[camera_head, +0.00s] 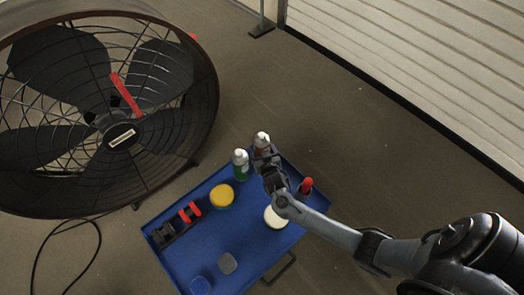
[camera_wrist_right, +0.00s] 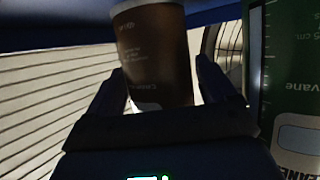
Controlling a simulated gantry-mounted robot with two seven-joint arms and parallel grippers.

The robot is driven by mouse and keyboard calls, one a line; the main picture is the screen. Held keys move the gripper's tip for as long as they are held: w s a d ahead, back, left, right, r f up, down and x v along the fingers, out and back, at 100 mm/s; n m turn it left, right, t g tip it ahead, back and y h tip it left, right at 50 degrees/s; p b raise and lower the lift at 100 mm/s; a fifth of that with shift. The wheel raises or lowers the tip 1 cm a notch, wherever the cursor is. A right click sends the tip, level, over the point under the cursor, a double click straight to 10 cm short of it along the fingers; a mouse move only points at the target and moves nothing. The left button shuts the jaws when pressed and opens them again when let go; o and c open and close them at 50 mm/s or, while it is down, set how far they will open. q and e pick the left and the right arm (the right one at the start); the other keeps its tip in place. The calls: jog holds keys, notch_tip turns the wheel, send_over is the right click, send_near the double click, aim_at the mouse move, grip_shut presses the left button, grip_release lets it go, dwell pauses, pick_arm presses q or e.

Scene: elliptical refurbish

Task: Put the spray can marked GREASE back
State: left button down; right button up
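A brown spray can (camera_head: 262,140) with a pale top stands at the far corner of the blue tray (camera_head: 185,255). In the right wrist view the brown can (camera_wrist_right: 157,55) is between my right gripper's fingers. My right gripper (camera_head: 264,158) reaches it from the near side. Its fingers (camera_wrist_right: 165,85) are spread around the can, with slim gaps beside it, so it looks open. The small print on the can is not readable, so I cannot confirm a GREASE label. A green can (camera_head: 240,165) stands just left; it also shows in the right wrist view (camera_wrist_right: 292,80). My left gripper is not in view.
The tray also holds a yellow tub (camera_head: 221,195), a pale round tub (camera_head: 275,217), a red item (camera_head: 306,186), a black and red tool (camera_head: 175,226), a grey piece (camera_head: 227,263) and a blue item (camera_head: 201,286). A large fan (camera_head: 120,135) stands left. Floor is clear at right.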

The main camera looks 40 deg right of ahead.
jog(key=shift+s+a+r+p, duration=0.1)
jog(key=shift+s+r+p, duration=0.1)
jog(key=shift+r+p, duration=0.1)
jog(key=s+a+r+n+g+y+p, duration=0.2)
jog(key=s+r, duration=0.4)
jog(key=s, duration=0.3)
jog(key=s+a+r+n+g+y+p, duration=0.2)
jog(key=s+a+r, duration=0.3)
jog(key=s, duration=0.4)
jog(key=s+a+r+n+g+y+p, duration=0.2)
jog(key=s+a+r+n+g, duration=0.1)
jog(key=s, duration=0.6)
notch_tip(320, 180, up, 4)
jog(key=shift+a+f+g, duration=0.2)
jog(key=shift+a+g, duration=0.6)
jog(key=shift+a, duration=0.2)
jog(key=shift+w, duration=0.1)
notch_tip(320, 180, up, 59)
jog(key=p, duration=5.8)
jog(key=shift+f+p, duration=0.15)
jog(key=shift+p, duration=0.15)
